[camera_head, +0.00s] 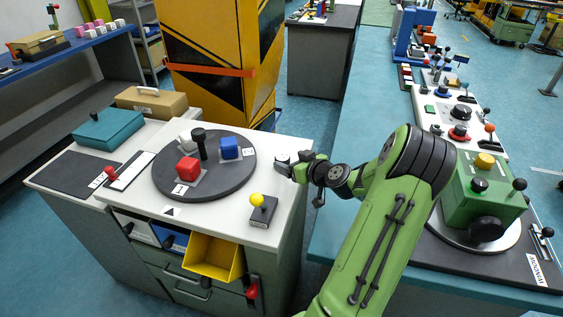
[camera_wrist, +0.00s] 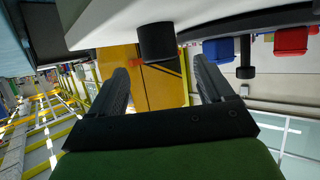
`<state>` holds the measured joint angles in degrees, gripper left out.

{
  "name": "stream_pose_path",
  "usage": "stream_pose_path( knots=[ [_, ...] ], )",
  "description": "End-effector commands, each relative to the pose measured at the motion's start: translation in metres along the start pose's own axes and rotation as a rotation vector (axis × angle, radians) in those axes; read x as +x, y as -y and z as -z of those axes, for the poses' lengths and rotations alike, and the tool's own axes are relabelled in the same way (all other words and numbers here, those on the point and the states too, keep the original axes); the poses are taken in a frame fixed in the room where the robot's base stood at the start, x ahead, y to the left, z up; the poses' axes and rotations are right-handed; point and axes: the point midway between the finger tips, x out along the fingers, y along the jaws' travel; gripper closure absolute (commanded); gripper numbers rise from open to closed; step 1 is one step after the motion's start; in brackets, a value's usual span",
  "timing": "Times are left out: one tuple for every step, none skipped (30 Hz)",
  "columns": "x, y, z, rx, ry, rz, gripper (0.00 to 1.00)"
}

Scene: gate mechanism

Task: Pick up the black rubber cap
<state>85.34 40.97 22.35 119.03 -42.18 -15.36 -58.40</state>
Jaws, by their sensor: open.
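The black rubber cap (camera_wrist: 157,42) is a short, dark cylinder in the wrist view, which shows the scene upside down. It stands on the white worktop (camera_wrist: 110,22). My gripper (camera_wrist: 160,72) is open and empty, and the cap appears between and beyond its two fingertips, with no visible contact. In the head view, my gripper (camera_head: 283,163) is at the right side of the white worktop (camera_head: 240,200), and I cannot make out the cap there; the gripper probably hides it.
A dark round turntable (camera_head: 215,185) carries a red block (camera_head: 187,170), a blue block (camera_head: 229,148) and a black-knobbed post (camera_head: 199,142). A yellow-knobbed lever (camera_head: 257,203) stands near the front. An open yellow drawer (camera_head: 212,258) juts out below. A yellow-black cabinet (camera_head: 205,50) stands behind.

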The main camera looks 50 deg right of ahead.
Motion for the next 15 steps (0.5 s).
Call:
stream_pose_path(
  knots=[
    [0.005,0.0,0.0,0.0,-0.001,0.001,0.19],
    [0.008,0.001,0.0,0.001,-0.001,0.002,0.19],
    [0.014,0.001,0.0,0.0,-0.001,0.002,0.19],
    [0.019,0.001,0.0,0.001,-0.002,0.002,0.19],
    [0.025,0.001,0.0,0.001,-0.002,0.002,0.19],
    [0.033,0.001,0.0,0.0,-0.003,0.003,0.19],
    [0.039,0.001,0.0,0.001,-0.002,0.002,0.19],
    [0.044,0.001,0.0,0.001,-0.002,0.002,0.19],
    [0.051,0.001,-0.001,0.0,-0.001,0.001,0.19],
    [0.054,0.001,0.0,0.0,-0.001,0.002,0.19],
    [0.057,0.001,0.0,0.0,-0.001,0.001,0.19],
    [0.059,0.0,0.0,0.001,0.0,-0.001,0.19],
    [0.059,0.0,0.0,0.001,0.001,-0.001,0.19],
    [0.059,0.0,0.0,0.001,0.001,-0.002,0.19],
    [0.059,0.0,0.0,0.001,0.001,-0.002,0.19]
  ],
)
